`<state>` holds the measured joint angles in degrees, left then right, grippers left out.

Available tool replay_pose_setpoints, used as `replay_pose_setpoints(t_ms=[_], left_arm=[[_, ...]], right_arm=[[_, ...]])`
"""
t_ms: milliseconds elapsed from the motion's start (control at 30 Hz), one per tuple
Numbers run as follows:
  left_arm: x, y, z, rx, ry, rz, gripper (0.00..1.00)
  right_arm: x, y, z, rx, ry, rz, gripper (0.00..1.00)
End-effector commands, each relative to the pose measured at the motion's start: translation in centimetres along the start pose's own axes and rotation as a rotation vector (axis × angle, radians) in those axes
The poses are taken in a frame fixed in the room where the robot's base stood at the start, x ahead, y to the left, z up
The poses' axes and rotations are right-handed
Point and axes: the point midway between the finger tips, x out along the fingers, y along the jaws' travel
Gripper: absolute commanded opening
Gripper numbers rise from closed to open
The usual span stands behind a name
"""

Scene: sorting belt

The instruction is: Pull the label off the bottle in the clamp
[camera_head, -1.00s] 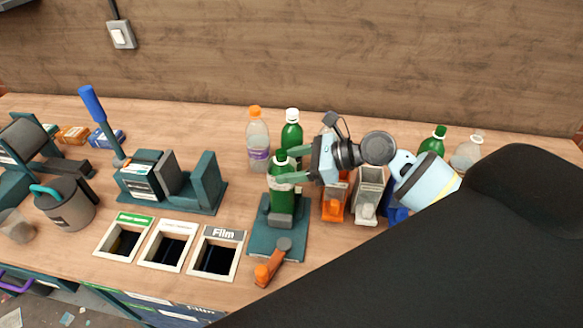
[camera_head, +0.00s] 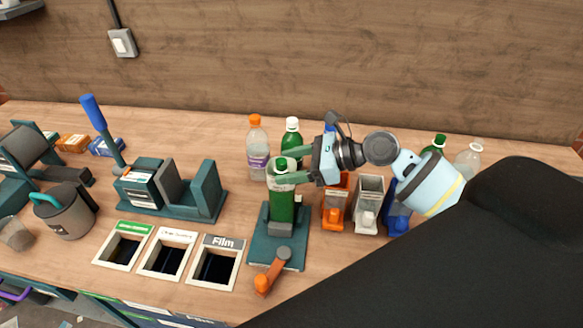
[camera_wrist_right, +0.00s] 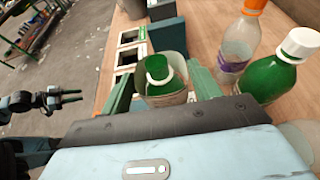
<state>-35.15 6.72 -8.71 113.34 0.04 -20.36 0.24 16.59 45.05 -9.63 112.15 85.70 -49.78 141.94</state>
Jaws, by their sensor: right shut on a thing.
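A green bottle (camera_head: 283,207) stands upright in the dark teal clamp (camera_head: 262,252), which has an orange handle (camera_head: 263,284). My right gripper (camera_head: 281,171) is at the bottle's upper part, with its pale green fingers on either side. In the right wrist view the gripper (camera_wrist_right: 163,90) is shut on a greyish, sleeve-like label (camera_wrist_right: 172,98) around the green bottle (camera_wrist_right: 159,71). The bottle's top shows inside this sleeve. In the head view the label is hard to make out behind the fingers.
A clear bottle with an orange cap (camera_head: 257,150) and a green bottle with a white cap (camera_head: 291,136) stand behind the clamp. Orange (camera_head: 335,208), grey (camera_head: 367,206) and blue holders are to its right. The Film opening (camera_head: 237,268) and two others are left.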

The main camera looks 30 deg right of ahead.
Motion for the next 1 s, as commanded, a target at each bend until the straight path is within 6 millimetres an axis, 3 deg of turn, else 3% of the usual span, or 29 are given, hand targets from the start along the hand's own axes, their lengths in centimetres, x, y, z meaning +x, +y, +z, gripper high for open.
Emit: replay_pose_setpoints(t_ms=[1000], left_arm=[[0.0, 0.0, 0.0, 0.0, 0.0, 0.0, 0.36]], right_arm=[[-1.4, 0.0, 3.4, 0.0, 0.001, 0.0, 0.48]])
